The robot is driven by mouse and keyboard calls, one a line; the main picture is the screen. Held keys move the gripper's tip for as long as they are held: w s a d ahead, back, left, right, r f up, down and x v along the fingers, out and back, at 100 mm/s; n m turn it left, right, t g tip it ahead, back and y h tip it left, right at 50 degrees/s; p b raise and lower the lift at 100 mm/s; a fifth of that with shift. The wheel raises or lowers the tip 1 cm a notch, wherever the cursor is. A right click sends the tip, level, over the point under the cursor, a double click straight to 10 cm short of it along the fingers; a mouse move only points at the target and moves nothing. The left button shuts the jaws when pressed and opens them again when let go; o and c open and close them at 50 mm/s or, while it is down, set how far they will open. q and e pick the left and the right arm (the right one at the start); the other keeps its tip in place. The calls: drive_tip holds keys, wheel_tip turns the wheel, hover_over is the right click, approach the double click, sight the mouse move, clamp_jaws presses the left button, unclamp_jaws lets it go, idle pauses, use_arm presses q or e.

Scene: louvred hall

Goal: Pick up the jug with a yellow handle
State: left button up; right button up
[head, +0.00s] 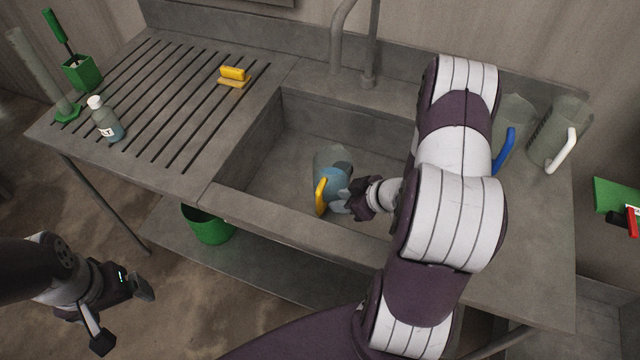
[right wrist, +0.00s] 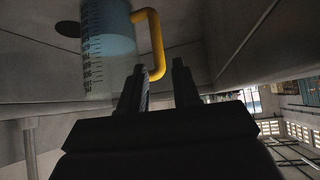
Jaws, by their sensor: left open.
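The jug with a yellow handle (head: 332,160) stands in the sink (head: 270,165), a clear graduated vessel with bluish liquid. Its yellow handle (head: 321,196) faces the front. In the right wrist view the jug (right wrist: 108,50) is at the upper left, with its handle (right wrist: 156,45) just ahead of the fingertips. My right gripper (head: 350,203) is in the sink close to the jug; its fingers (right wrist: 160,78) are apart. Whether they are around the handle or short of it, I cannot tell. My left gripper (head: 124,315) is open and empty, low at the left, away from the counter.
Jugs with a blue handle (head: 504,150) and a white handle (head: 562,150) stand right of the sink, the first partly behind my arm. A tap (head: 368,60) rises behind. A green bucket (head: 207,228) is below.

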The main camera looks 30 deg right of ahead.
sight(319, 199)
drive_tip(key=x, duration=0.9)
drive_tip(key=shift+w, duration=0.6)
drive_tip(key=shift+r, duration=0.1)
clamp_jaws()
